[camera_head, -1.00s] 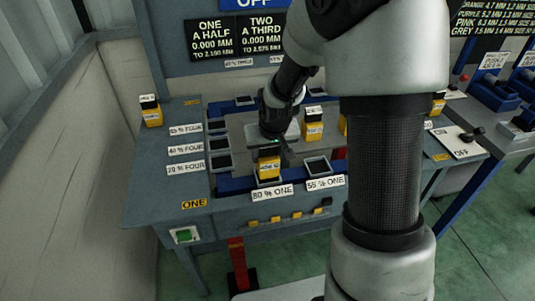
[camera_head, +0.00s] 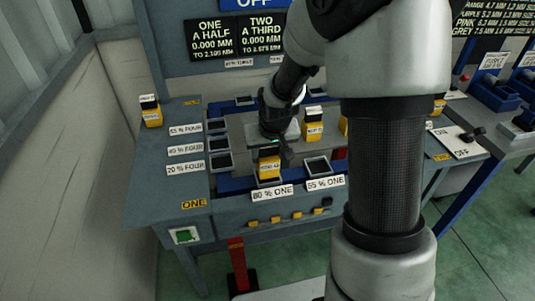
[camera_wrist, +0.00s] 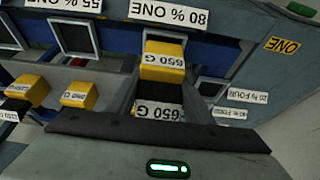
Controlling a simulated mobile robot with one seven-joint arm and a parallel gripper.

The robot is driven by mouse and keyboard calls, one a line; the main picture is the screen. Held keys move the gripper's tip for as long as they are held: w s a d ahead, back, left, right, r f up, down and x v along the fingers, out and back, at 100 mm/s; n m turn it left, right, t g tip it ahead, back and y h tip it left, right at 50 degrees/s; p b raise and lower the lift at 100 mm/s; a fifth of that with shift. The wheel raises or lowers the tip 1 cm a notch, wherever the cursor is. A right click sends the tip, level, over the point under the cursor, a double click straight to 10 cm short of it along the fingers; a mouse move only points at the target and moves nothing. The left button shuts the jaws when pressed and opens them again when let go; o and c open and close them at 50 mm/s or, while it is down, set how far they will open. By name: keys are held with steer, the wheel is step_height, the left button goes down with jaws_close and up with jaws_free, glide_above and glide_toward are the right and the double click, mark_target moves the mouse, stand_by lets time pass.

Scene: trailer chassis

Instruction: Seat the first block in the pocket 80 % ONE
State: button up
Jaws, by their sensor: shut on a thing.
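The yellow block (camera_head: 269,172) with a white 650 G label is upright behind the sign 80 % ONE (camera_head: 272,193). In the wrist view the block (camera_wrist: 163,68) covers the place of that sign's pocket, and its dark upper part with a second 650 G label is nearest the camera. My gripper (camera_head: 271,148) is above the block and shut on its upper part. The pocket's rim is largely hidden by the block, so I cannot tell how deep the block sits.
The open pocket at 55 % ONE (camera_head: 317,165) stands right of the block. Several pockets with FOUR signs (camera_head: 220,162) are at left. Other yellow blocks stand at the far left (camera_head: 151,116) and behind my gripper (camera_head: 313,131). A green button (camera_head: 184,236) is on the front.

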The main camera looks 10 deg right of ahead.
steer(key=shift+f+b, duration=1.1)
steer(key=shift+f, duration=0.15)
steer(key=o, duration=1.5)
steer(key=shift+o, duration=0.9)
steer(key=p+v, duration=0.2)
steer(key=v, duration=1.5)
steer(key=shift+s+r, duration=0.15)
steer(key=shift+r, duration=0.05)
